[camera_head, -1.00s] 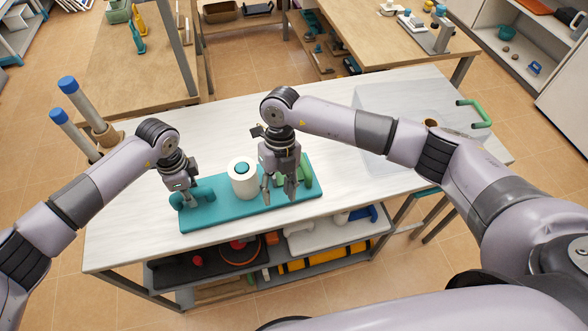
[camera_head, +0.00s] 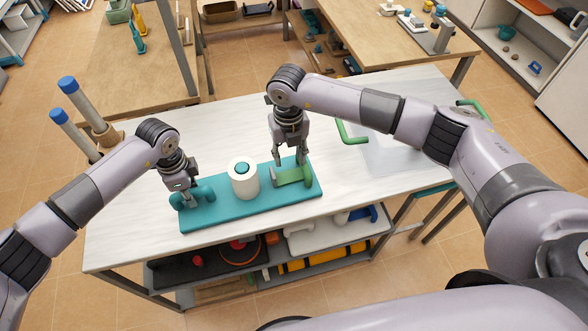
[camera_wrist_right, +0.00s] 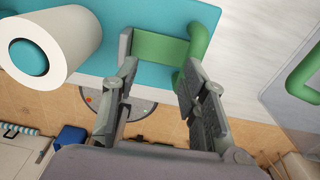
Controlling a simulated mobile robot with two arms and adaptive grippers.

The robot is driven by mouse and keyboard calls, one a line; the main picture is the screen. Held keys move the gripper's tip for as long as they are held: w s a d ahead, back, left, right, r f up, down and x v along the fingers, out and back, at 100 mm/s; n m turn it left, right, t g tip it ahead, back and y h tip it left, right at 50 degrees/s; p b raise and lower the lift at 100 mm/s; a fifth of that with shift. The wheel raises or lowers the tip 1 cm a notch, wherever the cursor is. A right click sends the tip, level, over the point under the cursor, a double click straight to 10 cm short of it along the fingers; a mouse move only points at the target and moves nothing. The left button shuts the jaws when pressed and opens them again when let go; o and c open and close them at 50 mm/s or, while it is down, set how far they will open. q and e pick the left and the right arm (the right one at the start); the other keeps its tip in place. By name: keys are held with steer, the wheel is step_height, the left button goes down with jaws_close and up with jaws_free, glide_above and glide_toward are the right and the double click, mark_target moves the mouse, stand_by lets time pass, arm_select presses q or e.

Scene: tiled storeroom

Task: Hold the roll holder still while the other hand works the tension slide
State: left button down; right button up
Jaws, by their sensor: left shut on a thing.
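The roll holder has a teal base (camera_head: 250,208) lying flat on the white table. A white roll (camera_head: 243,183) stands on it around a teal post, also in the right wrist view (camera_wrist_right: 50,40). My left gripper (camera_head: 184,198) is shut on the teal handle (camera_head: 207,189) at the base's left end; the grip itself is partly hidden. The green tension slide (camera_head: 289,176) with its grey end plate is at the right end. My right gripper (camera_head: 289,161) is open and empty just behind and above the slide. In the right wrist view its fingers (camera_wrist_right: 159,70) spread around the slide's green part (camera_wrist_right: 162,48).
A clear sheet (camera_head: 390,155) with green handles (camera_head: 350,133) lies on the right of the white table (camera_head: 130,225). Shelves below the tabletop hold tools. Blue-capped posts (camera_head: 85,105) rise behind the left arm. The tabletop left of the base is clear.

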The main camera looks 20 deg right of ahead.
mark_target(290, 175)
steer(key=shift+s+d+f, duration=0.1)
steer(key=shift+f, duration=2.4)
steer(key=c, duration=0.5)
jaws_close()
steer(key=shift+r, duration=0.1)
